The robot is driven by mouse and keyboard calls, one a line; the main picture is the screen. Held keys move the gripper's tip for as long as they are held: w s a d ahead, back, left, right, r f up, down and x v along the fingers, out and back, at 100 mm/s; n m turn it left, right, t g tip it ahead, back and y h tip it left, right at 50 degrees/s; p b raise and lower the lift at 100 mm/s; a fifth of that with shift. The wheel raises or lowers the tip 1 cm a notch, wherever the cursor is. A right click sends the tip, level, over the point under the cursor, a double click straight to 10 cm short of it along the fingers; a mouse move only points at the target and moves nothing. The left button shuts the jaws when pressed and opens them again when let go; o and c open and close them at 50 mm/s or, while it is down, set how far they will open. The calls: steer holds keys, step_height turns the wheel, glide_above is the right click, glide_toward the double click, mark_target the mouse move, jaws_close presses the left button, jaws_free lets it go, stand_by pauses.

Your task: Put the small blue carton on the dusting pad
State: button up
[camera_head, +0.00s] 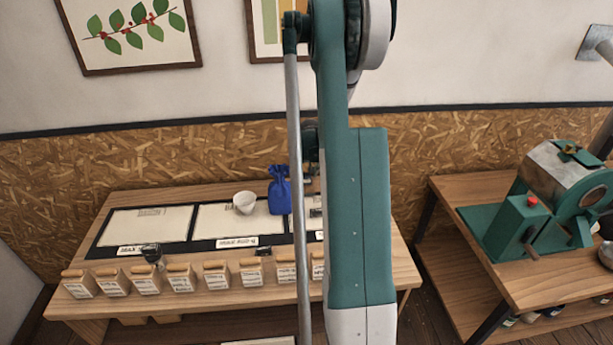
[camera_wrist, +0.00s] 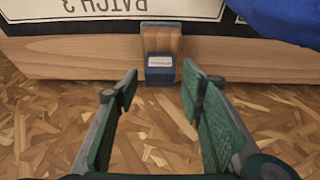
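In the wrist view, a small dark blue carton-like block (camera_wrist: 160,70) with a pale label sits at the table's edge. It adjoins a small wooden piece (camera_wrist: 161,40); I cannot tell whether they are one object. My gripper (camera_wrist: 159,82) is open, with its two green fingers apart on either side of the blue block in the picture. Nothing is held, and I see no contact. In the head view, my arm hides the gripper and most of this spot. I cannot make out the dusting pad for certain.
A blue cloth bag (camera_head: 279,190) and a white cup (camera_head: 244,202) stand on the batch sheets. Several labelled wooden boxes (camera_head: 216,274) line the table's (camera_head: 200,306) front. A green roaster (camera_head: 560,200) stands on the right table. The chipboard wall (camera_head: 180,155) is behind.

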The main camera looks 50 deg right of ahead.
steer(key=v, duration=1)
stand_by(0.8)
steer(key=shift+a, duration=0.1)
